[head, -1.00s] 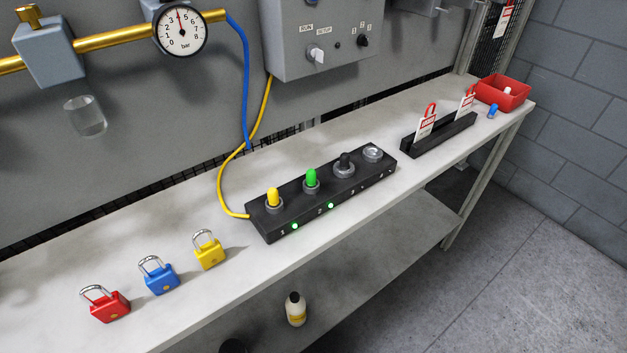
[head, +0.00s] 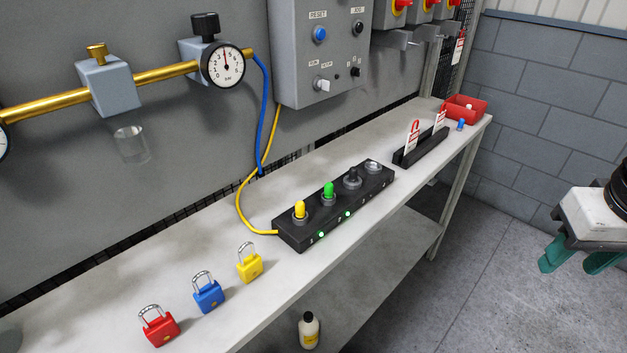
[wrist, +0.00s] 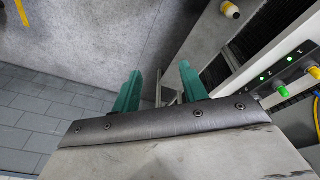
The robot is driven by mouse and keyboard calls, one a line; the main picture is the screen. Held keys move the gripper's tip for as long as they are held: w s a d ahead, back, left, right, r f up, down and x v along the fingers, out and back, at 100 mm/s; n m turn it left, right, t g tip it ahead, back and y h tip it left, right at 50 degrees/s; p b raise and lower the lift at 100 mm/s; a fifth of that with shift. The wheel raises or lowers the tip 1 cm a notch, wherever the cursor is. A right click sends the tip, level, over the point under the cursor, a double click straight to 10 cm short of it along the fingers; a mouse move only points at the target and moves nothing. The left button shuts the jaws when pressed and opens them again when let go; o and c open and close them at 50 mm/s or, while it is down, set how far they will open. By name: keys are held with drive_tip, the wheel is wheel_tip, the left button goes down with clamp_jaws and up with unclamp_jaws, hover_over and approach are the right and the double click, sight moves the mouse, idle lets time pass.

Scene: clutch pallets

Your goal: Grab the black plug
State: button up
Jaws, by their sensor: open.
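The black plug (head: 352,174) stands upright in the third socket of a black socket block (head: 300,243) on the bench, in the head view. A yellow plug (head: 299,209) and a green plug (head: 328,191) stand to its left in the same block. The fourth socket (head: 373,166) holds a clear or silver piece. My gripper (head: 577,262) is at the right edge of the head view, away from the bench front, empty, its teal fingers apart. The fingers also show in the wrist view (wrist: 160,88), with part of the block at right; I cannot make out the black plug there.
Red (head: 158,327), blue (head: 208,292) and yellow (head: 250,263) padlocks stand on the bench at left. A tag rack (head: 422,150) and red bin (head: 465,107) stand at right. A control box (head: 318,60) hangs above. A bottle (head: 309,330) stands on the lower shelf.

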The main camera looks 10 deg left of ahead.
drive_tip(key=w+a+n+t, duration=0.2)
drive_tip(key=w+n+t, duration=0.5)
drive_tip(key=w, duration=2)
drive_tip(key=n+g+y, duration=0.3)
drive_tip(key=n+y, duration=0.3)
drive_tip(key=y, duration=0.6)
approach(355, 169)
drive_tip(key=w, duration=0.2)
drive_tip(key=x, duration=0.2)
drive_tip(key=s+x, duration=0.1)
drive_tip(key=x, duration=0.5)
drive_tip(key=shift+s+a+f, duration=0.2)
drive_tip(key=shift+s+a, duration=0.05)
drive_tip(key=shift+a, duration=0.05)
clamp_jaws()
